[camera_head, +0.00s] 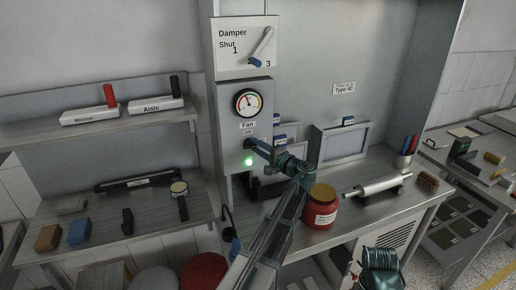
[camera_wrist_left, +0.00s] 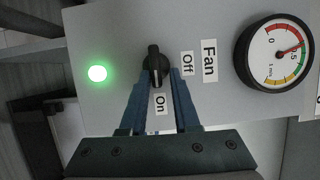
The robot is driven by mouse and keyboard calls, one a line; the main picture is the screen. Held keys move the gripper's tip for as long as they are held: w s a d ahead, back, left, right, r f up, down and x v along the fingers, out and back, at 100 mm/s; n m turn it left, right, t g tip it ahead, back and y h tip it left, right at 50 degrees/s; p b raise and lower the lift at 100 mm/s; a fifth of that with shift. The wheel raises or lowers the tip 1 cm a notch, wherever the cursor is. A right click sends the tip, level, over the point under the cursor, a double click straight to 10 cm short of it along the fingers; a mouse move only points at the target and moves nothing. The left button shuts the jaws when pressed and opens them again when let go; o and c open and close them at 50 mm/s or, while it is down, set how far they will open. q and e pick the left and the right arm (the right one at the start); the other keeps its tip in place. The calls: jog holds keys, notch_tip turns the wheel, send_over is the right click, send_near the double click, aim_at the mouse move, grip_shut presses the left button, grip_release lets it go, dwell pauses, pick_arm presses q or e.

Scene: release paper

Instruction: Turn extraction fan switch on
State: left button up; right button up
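The fan switch (camera_wrist_left: 154,65), a black rotary knob, sits on a grey panel between the "Off" and "On" labels in the left wrist view. Its bar lies in line with the "On" label (camera_wrist_left: 159,103). The green light (camera_wrist_left: 97,73) beside it is lit; it also shows in the head view (camera_head: 248,162). In the head view, my left gripper (camera_head: 258,147) covers the switch. What seems to be my right gripper (camera_head: 381,262) is low at the bottom right, its fingers unclear.
A round gauge (camera_head: 247,102) and a damper lever (camera_head: 262,46) sit above the switch. A red jar (camera_head: 320,207) and a metal cylinder (camera_head: 377,188) stand on the bench to the right. Shelves with small blocks are at left.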

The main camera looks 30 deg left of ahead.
pick_arm(q)
jog(key=shift+o, duration=0.4)
jog(key=shift+w+a+f, duration=0.1)
jog(key=shift+a+f, duration=0.15)
jog(key=shift+a, duration=0.15)
jog(key=v, duration=1.3)
jog(key=shift+d, duration=0.35)
jog(key=shift+r, duration=0.1)
jog(key=s+d+f+g+h+b, duration=0.1)
jog(key=s+d+f+g+h, duration=0.1)
jog(key=s+d+f+h, duration=0.65)
jog(key=s+d+f+g+h+b, duration=0.1)
jog(key=s+d+f+g+h, duration=0.15)
jog(key=s+d+f, duration=0.6)
jog(key=s+d+f+g+h, duration=0.1)
jog(key=s+d+f+h, duration=0.4)
jog(key=s+d+f, duration=0.1)
jog(key=shift+s+d+f+b, duration=0.15)
jog(key=shift+s+f+b, duration=0.3)
jog(key=shift+s+f, duration=0.5)
